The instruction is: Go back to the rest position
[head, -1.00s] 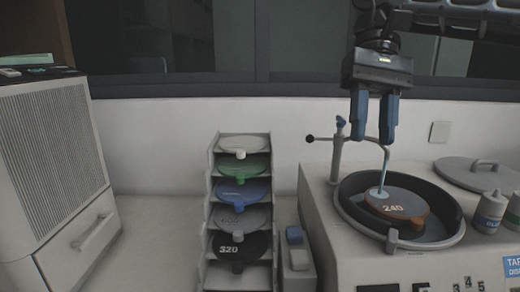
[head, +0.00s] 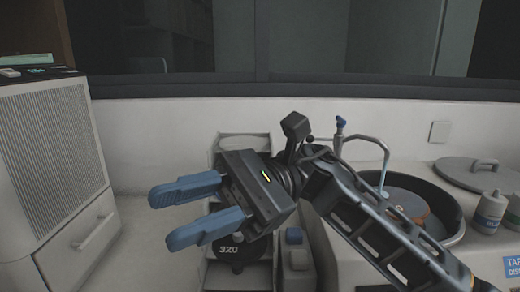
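My gripper (head: 180,210) is in the middle left of the head view, its two blue fingers pointing left and spread apart with nothing between them. It is in front of the rack of discs (head: 262,276) and hides most of it. The black disc marked 320 (head: 229,251) shows below the gripper. My arm reaches in from the lower right, across the front of the machine with the round bowl (head: 455,236). An orange-brown disc (head: 411,205) lies in the bowl, partly hidden by my arm.
A grey ribbed cabinet (head: 55,150) stands at the left. A bent spout (head: 368,138) rises beside the bowl. A round lid (head: 465,174) and bottles (head: 490,210) are at the right. The bench between cabinet and rack (head: 150,262) is clear.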

